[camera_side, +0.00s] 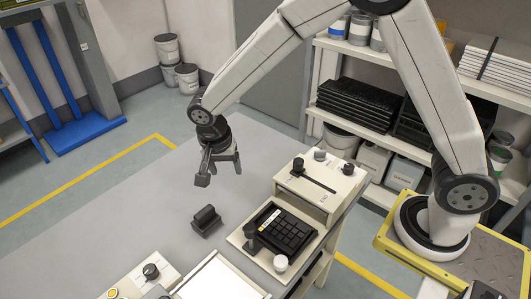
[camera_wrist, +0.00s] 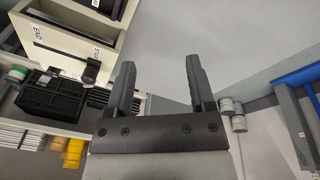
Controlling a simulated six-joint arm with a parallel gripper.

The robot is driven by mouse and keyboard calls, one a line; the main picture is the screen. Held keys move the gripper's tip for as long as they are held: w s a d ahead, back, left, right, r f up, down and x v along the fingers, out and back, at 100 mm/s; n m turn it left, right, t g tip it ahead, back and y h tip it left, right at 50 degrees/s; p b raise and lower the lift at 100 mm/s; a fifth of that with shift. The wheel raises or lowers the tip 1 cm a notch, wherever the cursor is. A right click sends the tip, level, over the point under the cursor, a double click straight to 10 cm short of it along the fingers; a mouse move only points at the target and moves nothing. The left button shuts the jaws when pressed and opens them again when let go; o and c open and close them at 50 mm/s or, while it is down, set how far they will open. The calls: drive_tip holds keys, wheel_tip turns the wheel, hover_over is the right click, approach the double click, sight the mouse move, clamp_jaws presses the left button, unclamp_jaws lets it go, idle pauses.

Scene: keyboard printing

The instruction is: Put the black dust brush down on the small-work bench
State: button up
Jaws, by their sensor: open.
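The black dust brush (camera_side: 206,221) rests on the grey top of the small-work bench (camera_side: 140,215), left of the keyboard fixture. My gripper (camera_side: 220,172) is in the air above the bench, up and slightly right of the brush and apart from it. Its two fingers are spread with nothing between them. In the wrist view my gripper (camera_wrist: 160,82) is also open and empty, with the grey bench top (camera_wrist: 205,35) beyond it. I cannot make out the brush in the wrist view.
A cream fixture with a black keyboard (camera_side: 287,231) and a cream box with a slider (camera_side: 320,187) stand on the bench's right side. A cream panel with knobs (camera_side: 140,277) and a white tray (camera_side: 222,280) lie in front. The bench's left and back are clear.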

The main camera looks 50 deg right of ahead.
drive_tip(key=s+d+r+n+t+y, duration=0.2)
drive_tip(key=s+d+n, duration=0.8)
drive_tip(key=s, duration=0.4)
drive_tip(key=shift+d+n, duration=0.3)
drive_tip(key=shift+d, duration=0.45)
